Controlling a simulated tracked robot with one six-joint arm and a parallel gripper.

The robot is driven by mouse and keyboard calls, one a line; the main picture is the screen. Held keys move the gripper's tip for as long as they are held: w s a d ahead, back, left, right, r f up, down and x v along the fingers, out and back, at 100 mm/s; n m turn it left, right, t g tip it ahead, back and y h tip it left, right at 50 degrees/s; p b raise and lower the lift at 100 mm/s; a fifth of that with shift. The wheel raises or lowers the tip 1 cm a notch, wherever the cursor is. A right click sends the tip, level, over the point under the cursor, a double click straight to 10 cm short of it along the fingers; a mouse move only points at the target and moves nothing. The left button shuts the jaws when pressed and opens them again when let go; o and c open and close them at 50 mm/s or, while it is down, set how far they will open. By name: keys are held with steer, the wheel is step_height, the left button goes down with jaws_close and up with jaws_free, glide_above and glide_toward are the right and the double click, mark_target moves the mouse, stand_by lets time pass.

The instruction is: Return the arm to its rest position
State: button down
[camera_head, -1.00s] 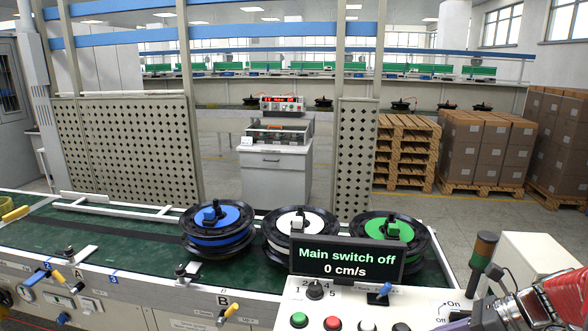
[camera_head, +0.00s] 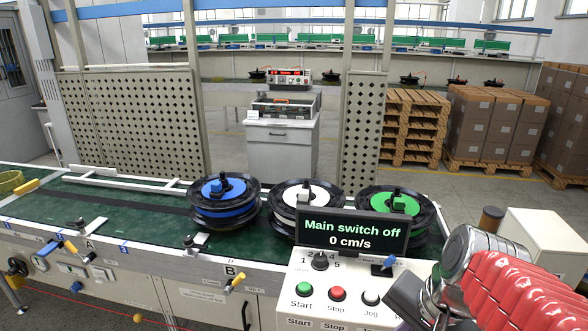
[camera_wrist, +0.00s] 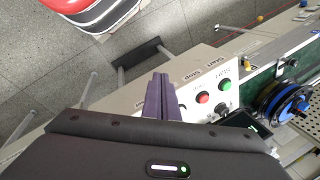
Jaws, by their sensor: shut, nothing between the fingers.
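My arm comes in from the lower right of the head view, with a red ribbed sleeve and a metal joint. My gripper (camera_head: 408,298) is in front of the right part of the control panel (camera_head: 290,319). In the wrist view my gripper (camera_wrist: 160,98) shows its dark fingers together, with nothing between them. The panel has a green Start button (camera_head: 303,289), a red Stop button (camera_head: 337,294) and a rotary knob (camera_head: 320,261). Its display (camera_head: 353,232) reads "Main switch off" and "0 cm/s".
A signal lamp (camera_head: 490,220) and a white box (camera_head: 545,240) are close to my arm. Grey floor (camera_wrist: 50,50) lies beside the panel in the wrist view.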

steer(key=s+n+t, duration=0.1)
steer(key=n, duration=0.2)
steer(key=s+a+r+n+t+h, duration=0.1)
steer(key=n, duration=0.2)
steer(key=s+r+n+h, duration=0.1)
steer(key=n, duration=0.1)
steer(key=shift+a+r+n+t, duration=0.15)
steer(key=shift+a+n+t, duration=0.25)
stand_by(0.7)
